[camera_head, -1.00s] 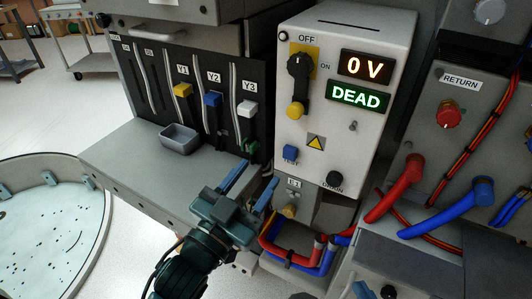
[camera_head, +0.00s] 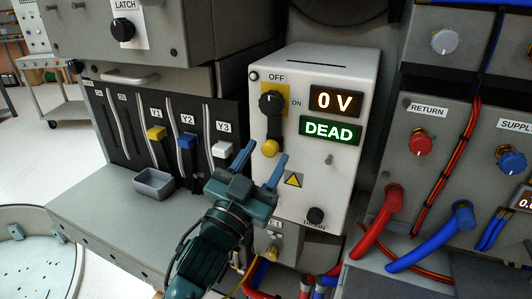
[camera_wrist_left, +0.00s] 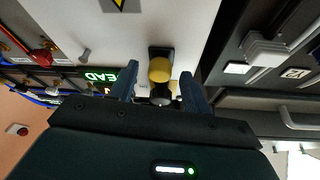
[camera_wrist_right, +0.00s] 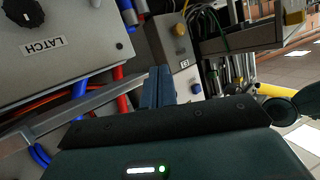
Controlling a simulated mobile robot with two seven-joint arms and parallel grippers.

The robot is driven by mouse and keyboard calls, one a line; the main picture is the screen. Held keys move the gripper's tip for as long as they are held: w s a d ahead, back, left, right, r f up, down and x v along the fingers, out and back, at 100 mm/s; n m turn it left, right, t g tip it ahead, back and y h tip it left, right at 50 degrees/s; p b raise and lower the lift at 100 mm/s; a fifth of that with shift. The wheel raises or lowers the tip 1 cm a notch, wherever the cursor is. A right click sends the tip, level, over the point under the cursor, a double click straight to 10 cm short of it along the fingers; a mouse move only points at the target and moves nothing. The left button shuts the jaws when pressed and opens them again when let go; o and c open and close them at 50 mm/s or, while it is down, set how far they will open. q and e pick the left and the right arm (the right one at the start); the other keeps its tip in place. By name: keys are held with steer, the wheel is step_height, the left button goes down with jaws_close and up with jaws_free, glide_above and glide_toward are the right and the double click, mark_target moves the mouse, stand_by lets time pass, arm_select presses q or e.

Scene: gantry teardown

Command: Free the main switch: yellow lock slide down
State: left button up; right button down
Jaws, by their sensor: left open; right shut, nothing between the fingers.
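The yellow lock slide (camera_head: 270,147) is a round yellow knob below the black main switch knob (camera_head: 271,103), on the white box's front face. The switch sits by the OFF label, and its pointer direction is hard to tell. My left gripper (camera_head: 265,154) is open in front of the box, its fingertips just below and to either side of the yellow knob. In the left wrist view the yellow knob (camera_wrist_left: 160,70) shows between the two open fingers. Contact cannot be told. My right gripper (camera_wrist_right: 160,72) is shut and empty in the right wrist view.
Displays on the white box read 0 V (camera_head: 337,101) and DEAD (camera_head: 329,130). Red (camera_head: 376,228) and blue (camera_head: 430,240) hoses run at the right.

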arm_select(q)
steer(key=shift+w+d+r, duration=0.25)
steer(key=shift+w+d, duration=0.1)
steer(key=shift+w, duration=0.15)
steer(key=shift+c, duration=0.6)
jaws_close()
